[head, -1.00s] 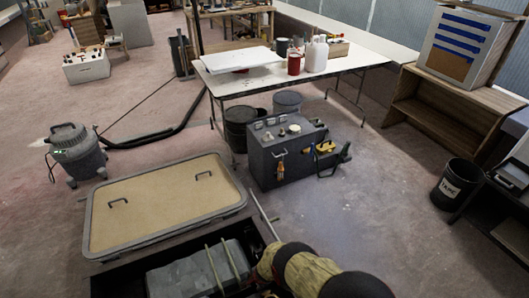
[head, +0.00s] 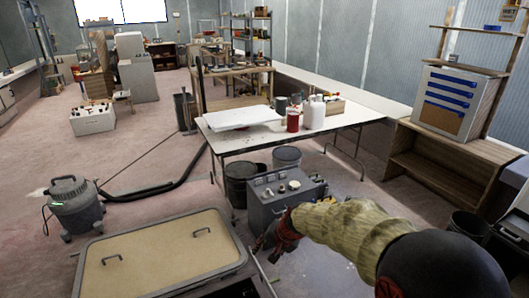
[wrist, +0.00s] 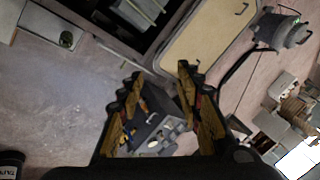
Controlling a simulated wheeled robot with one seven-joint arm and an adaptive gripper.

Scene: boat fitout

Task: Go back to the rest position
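My gripper (head: 277,236) is at the end of my raised arm, in front of the dark grey control box (head: 283,200) in the head view. In the wrist view my gripper (wrist: 160,76) has its two jagged, yellow-brown fingers spread apart, with nothing held between them. The control box (wrist: 158,132) shows beyond and between the fingers there. My sleeved forearm crosses the lower right of the head view and hides part of the box and floor.
A tan hatch panel (head: 160,258) with a grey rim lies at lower left, beside a dark opening (wrist: 88,8). A vacuum (head: 75,207) stands left. A white-topped table (head: 262,138) stands behind the box. Open floor lies at left and right.

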